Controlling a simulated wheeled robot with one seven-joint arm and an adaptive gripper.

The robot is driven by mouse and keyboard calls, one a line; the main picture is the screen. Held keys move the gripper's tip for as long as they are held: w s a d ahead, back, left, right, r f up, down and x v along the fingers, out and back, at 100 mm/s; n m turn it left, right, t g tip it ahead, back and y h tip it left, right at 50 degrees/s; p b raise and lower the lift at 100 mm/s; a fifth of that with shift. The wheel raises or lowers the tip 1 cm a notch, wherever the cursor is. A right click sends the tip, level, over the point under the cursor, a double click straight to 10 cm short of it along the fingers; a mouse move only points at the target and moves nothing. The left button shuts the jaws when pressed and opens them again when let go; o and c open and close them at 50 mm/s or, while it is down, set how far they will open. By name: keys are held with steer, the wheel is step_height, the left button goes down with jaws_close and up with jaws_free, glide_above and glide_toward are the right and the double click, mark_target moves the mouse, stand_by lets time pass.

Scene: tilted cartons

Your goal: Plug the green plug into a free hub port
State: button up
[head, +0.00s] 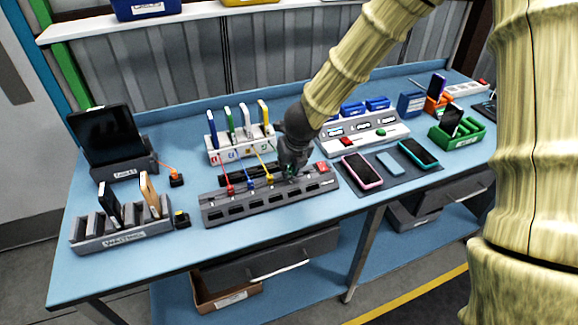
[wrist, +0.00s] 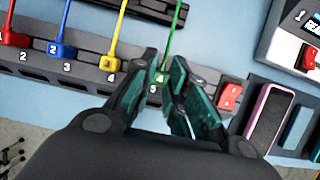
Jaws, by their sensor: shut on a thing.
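The green plug (wrist: 161,77) has a green cable running up from it in the wrist view. My gripper (wrist: 164,88) is shut on it; its teal fingers stand on either side of the plug. The grey hub (head: 216,217) lies on the blue bench with a row of dark slots along its front. In the head view my gripper (head: 289,167) is over the hub's right part and mostly hides the green plug. Red (wrist: 15,38), blue (wrist: 62,50) and yellow (wrist: 111,63) plugs sit along the hub to the left. I cannot tell whether the green plug touches the hub.
A red switch (wrist: 229,97) is at the hub's right end. A white stand (head: 214,157) with several upright coloured devices is behind the hub. A pink-edged phone (head: 361,171) lies to the right. A grey rack (head: 84,241) stands at the left.

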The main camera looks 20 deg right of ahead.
steer(key=shift+f+b, duration=0.65)
steer(key=shift+f, duration=0.1)
stand_by(0.8)
steer(key=o, duration=1.3)
steer(key=shift+r, duration=0.1)
steer(key=shift+r+p, duration=3.4)
steer(key=shift+r, duration=0.1)
steer(key=shift+f, duration=0.1)
